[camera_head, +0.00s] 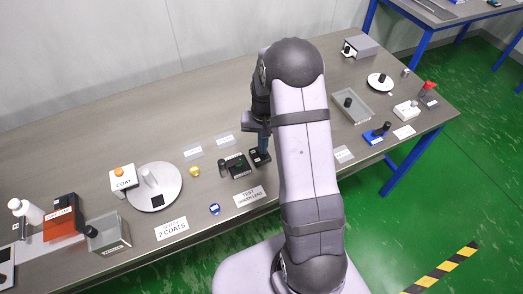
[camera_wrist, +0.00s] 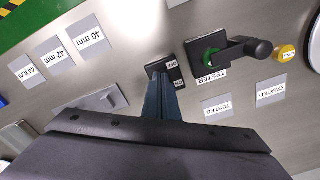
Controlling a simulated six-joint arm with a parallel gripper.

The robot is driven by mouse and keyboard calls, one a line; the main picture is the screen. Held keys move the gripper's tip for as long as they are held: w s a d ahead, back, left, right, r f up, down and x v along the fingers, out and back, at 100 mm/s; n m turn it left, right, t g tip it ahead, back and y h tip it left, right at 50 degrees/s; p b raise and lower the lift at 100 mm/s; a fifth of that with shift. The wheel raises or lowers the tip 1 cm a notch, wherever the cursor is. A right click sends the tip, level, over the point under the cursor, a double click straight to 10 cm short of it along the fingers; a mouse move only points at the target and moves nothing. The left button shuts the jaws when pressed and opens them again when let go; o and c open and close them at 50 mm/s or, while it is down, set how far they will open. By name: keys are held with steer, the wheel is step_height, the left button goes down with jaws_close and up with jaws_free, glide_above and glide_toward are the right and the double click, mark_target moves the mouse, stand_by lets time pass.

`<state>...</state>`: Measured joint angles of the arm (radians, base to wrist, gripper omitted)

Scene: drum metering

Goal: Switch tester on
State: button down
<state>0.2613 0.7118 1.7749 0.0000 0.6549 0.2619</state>
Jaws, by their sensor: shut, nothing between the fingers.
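The tester (camera_head: 237,167) is a small black box near the middle of the bench. In the wrist view the tester (camera_wrist: 207,62) shows a green ring, a black arm with a round end, and a "TESTER" label. Beside it is a small black switch box (camera_wrist: 172,68) with "OFF" and "ON" labels; it also shows in the head view (camera_head: 260,157). My gripper (camera_head: 263,150) is shut and empty, pointing down at the switch box. In the wrist view the fingertips (camera_wrist: 161,82) overlap the box near "ON" and hide part of it. I cannot tell whether they touch it.
"COATED" (camera_wrist: 271,91) and "TESTED" (camera_wrist: 218,108) cards lie near the tester, with a yellow round piece (camera_head: 195,171) further left. A turntable (camera_head: 172,190) stands at left. Trays and small devices stand at right, partly behind my arm.

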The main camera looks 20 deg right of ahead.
steer(key=shift+f+b, duration=0.4)
steer(key=shift+f, duration=0.15)
steer(key=shift+r, duration=0.15)
stand_by(0.4)
steer(key=shift+r+p, duration=2.9)
steer(key=shift+r, duration=0.45)
